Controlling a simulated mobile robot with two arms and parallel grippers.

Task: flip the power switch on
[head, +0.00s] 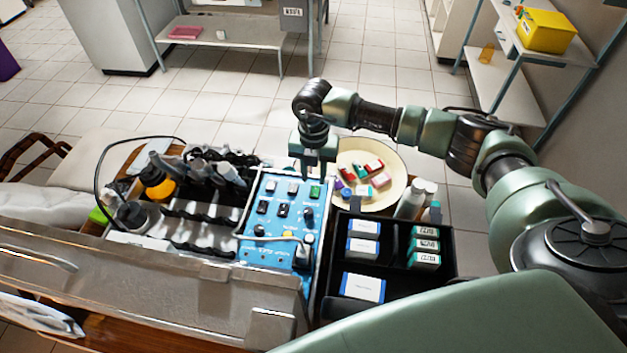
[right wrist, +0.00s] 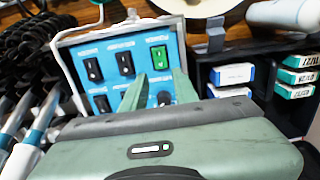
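A blue control panel (head: 272,247) sits in a grey case on the table. It carries several dark rocker switches, knobs and one green rocker switch (head: 315,191) at its upper right. In the right wrist view the green switch (right wrist: 159,57) shows clearly, with a small white mark. My right gripper (head: 319,172) is over the panel's upper right corner. Its two fingers (right wrist: 158,88) are apart and empty, with the green switch just beyond their tips. My left gripper is not in view.
A black tray (head: 393,272) with labelled boxes stands right of the panel. A round cream dish (head: 392,197) with small coloured items lies behind it. Handpieces and coiled hoses (head: 205,175) crowd the left side, with a black cable looping there.

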